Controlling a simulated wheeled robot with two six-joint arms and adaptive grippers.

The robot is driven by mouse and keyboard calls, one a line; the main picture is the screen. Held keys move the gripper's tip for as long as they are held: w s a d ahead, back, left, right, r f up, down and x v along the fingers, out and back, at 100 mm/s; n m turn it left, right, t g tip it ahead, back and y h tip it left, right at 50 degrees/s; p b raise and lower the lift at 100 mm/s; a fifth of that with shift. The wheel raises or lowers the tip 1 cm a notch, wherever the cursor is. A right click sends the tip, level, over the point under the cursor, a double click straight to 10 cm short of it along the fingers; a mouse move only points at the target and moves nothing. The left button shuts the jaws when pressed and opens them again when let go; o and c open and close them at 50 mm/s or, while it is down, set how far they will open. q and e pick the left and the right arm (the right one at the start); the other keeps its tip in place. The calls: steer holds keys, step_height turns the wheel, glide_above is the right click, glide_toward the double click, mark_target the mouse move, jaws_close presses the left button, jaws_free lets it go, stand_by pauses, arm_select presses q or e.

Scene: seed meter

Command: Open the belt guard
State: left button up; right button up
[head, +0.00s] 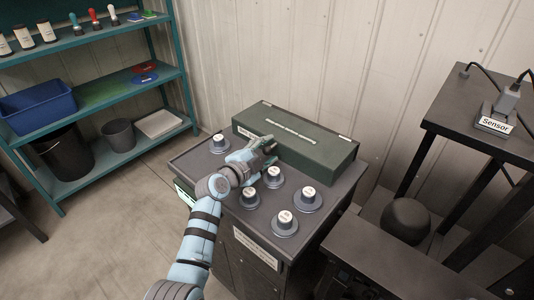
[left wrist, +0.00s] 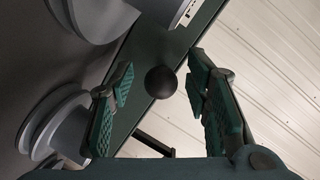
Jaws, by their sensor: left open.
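The belt guard (head: 310,149) is a long dark green box with a flat lid, lying shut along the back of the cabinet top. My left gripper (head: 266,146) is at the guard's front side, left of its middle, with its fingers apart. In the left wrist view, a round black knob (left wrist: 161,82) shows between the two open green-padded fingers, in front of the green guard face (left wrist: 178,42). The fingers appear clear of the knob on both sides. In the head view my gripper hides the knob. My right gripper is not in view.
Several round grey caps with white tops, one of them (head: 285,223), stand on the cabinet top (head: 314,235) before the guard. A black table with a sensor (head: 493,122) stands at the right. A teal shelf (head: 100,88) with bins stands at the left.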

arm_select(q)
steer(key=shift+w, duration=0.15)
jaws_close()
steer(key=shift+r, duration=0.1)
